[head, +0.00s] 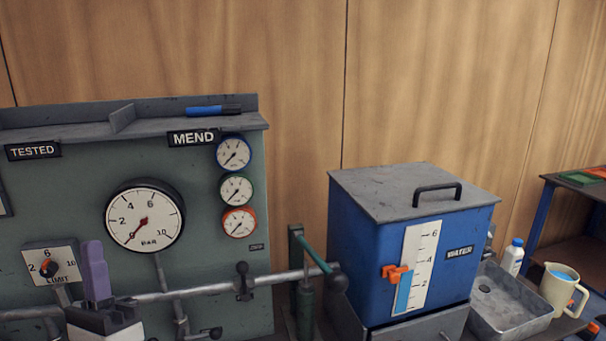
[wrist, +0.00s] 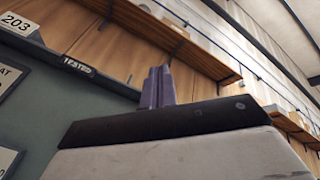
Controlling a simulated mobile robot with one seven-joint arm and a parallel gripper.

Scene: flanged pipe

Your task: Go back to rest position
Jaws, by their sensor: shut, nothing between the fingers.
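My gripper (head: 96,262) is at the lower left of the head view, its purple fingers pointing up and pressed together. In the wrist view the fingers (wrist: 158,85) also stand together with nothing between them. In the head view the gripper is in front of the grey-green test panel (head: 80,220), just right of the limit dial (head: 50,265) and below the large bar gauge (head: 145,215). A horizontal pipe (head: 205,289) passes near it; I cannot tell whether they touch. The rest of my arm is out of view.
A blue water tank (head: 372,260) with a grey lid stands to the right. Beyond it are a metal tray (head: 497,293), a white bottle (head: 513,257) and a jug (head: 560,290). A blue marker (head: 213,110) lies on the panel's ledge. The wrist view shows a wall shelf (wrist: 180,42) above.

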